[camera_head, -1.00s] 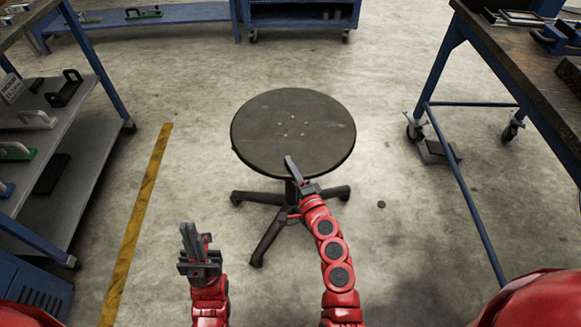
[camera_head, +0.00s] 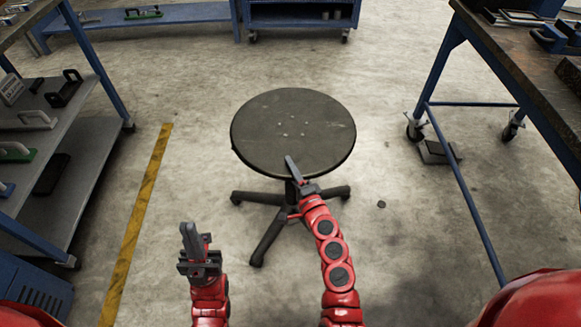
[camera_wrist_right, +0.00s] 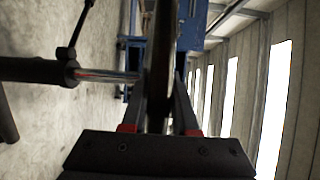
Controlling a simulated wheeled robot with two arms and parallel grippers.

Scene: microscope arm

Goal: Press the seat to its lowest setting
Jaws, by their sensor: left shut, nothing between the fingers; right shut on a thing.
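The round dark seat (camera_head: 293,115) of a stool stands in the middle of the head view, level on a post above a dark star-shaped base (camera_head: 270,237). My right gripper (camera_head: 291,164) is shut on the near rim of the seat. In the right wrist view the seat (camera_wrist_right: 162,50) shows edge-on between the fingers. A shiny stretch of post (camera_wrist_right: 108,76) shows beside a thicker dark sleeve (camera_wrist_right: 35,70). My left gripper (camera_head: 189,232) is shut and empty, to the left of the stool and apart from it.
A shelf rack (camera_head: 85,150) stands at the left and a wheeled workbench (camera_head: 520,60) at the right. A blue cabinet (camera_head: 300,15) is at the back. A yellow stripe (camera_head: 140,215) runs along the floor. The floor around the stool is clear.

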